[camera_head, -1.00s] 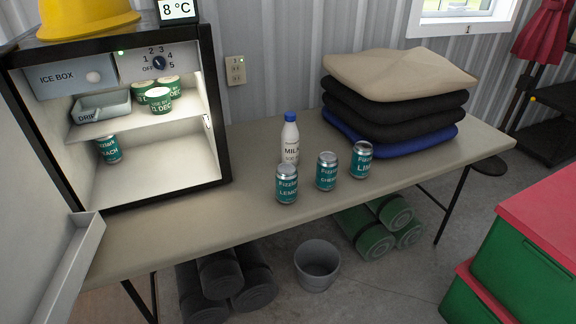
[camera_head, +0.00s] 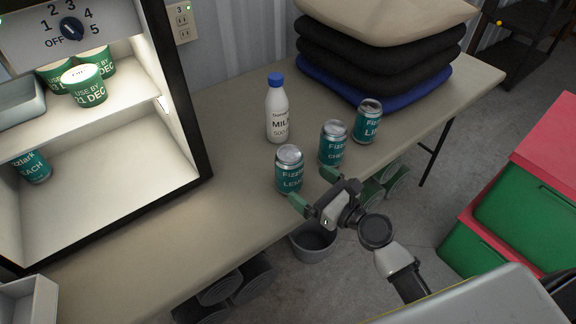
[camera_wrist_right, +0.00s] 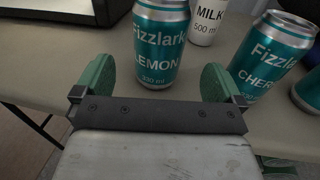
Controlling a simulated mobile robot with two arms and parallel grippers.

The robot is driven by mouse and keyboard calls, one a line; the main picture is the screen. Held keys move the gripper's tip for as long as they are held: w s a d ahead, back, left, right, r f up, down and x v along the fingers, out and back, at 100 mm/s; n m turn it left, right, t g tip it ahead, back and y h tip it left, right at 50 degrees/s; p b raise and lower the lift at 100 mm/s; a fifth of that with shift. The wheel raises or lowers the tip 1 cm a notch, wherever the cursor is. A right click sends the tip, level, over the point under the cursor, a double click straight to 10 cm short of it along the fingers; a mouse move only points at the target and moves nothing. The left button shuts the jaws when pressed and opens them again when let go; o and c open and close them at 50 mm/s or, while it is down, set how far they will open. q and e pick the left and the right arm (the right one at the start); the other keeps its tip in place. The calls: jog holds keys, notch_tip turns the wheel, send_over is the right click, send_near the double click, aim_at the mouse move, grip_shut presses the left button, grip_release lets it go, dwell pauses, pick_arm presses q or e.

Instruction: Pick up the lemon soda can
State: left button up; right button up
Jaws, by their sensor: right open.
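The lemon soda can (camera_head: 289,170) is teal with a silver top and stands upright near the front edge of the table. My right gripper (camera_head: 313,188) is open, just in front of the can, with its green fingers apart. In the right wrist view the lemon can (camera_wrist_right: 160,45) stands ahead of the gap between the fingers of the gripper (camera_wrist_right: 158,85), its label reading "Fizzlark LEMON 330 ml". No hold on it shows. My left gripper is in neither view.
A cherry can (camera_head: 333,143) stands close on the right, with another teal can (camera_head: 368,121) beyond it. A milk bottle (camera_head: 277,112) stands behind the lemon can.

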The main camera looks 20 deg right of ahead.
aim_at(290, 170)
jog(key=x, duration=0.2)
jog(key=shift+w+a, duration=0.15)
jog(key=shift+w, duration=0.1)
jog(key=x, duration=0.4)
jog(key=shift+w+a+r, duration=0.1)
jog(key=shift+w+a, duration=0.1)
pick_arm(q)
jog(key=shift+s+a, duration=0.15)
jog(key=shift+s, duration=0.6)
jog(key=shift+p, duration=0.3)
pick_arm(e)
jog(key=c, duration=1.2)
